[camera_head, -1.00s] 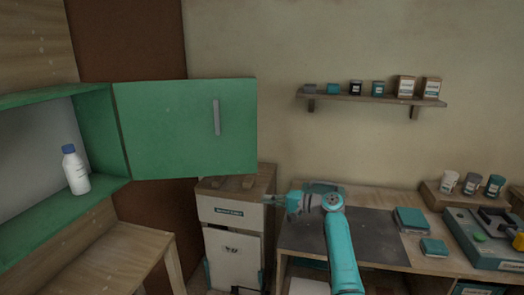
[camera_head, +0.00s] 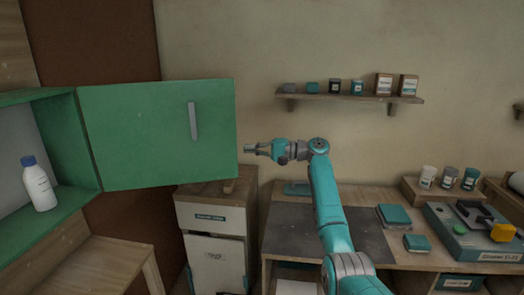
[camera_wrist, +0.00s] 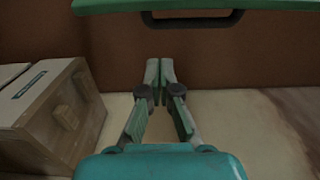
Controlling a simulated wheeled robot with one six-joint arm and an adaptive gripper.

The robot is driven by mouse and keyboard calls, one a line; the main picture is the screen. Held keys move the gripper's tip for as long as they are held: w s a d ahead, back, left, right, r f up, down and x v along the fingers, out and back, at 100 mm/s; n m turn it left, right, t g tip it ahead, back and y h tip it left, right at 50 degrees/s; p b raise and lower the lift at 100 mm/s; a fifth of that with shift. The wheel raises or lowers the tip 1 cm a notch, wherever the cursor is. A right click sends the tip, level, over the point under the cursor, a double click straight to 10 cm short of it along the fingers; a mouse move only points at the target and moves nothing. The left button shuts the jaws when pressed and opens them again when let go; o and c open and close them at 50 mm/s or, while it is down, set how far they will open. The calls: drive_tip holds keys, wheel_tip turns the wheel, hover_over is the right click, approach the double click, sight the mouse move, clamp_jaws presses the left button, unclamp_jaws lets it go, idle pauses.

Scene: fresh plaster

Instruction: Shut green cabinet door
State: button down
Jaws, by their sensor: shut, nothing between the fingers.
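The green cabinet door (camera_head: 150,135) stands wide open to the right of its green cabinet (camera_head: 72,150), with a grey vertical handle (camera_head: 193,121) on the face I see. In the wrist view the door's edge (camera_wrist: 210,6) and its dark handle (camera_wrist: 192,20) cross the top. My gripper (camera_head: 249,148) is just right of the door's free edge in the head view, apart from it in the picture. Its fingers also show in the wrist view (camera_wrist: 160,72), shut together and empty. The depth gap between gripper and door is hard to tell.
A white bottle with a blue cap (camera_head: 39,184) stands inside the cabinet. A wooden drawer unit (camera_head: 212,216) stands below the door. A workbench (camera_head: 362,215) with teal boxes is at right, and a wall shelf (camera_head: 350,97) holds several small containers.

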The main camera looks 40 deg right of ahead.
drive_tip(key=shift+s+a, duration=0.2)
drive_tip(key=shift+a, duration=0.95)
drive_tip(key=shift+s+a, duration=0.15)
drive_tip(key=shift+a, duration=0.95)
drive_tip(key=shift+s, duration=0.1)
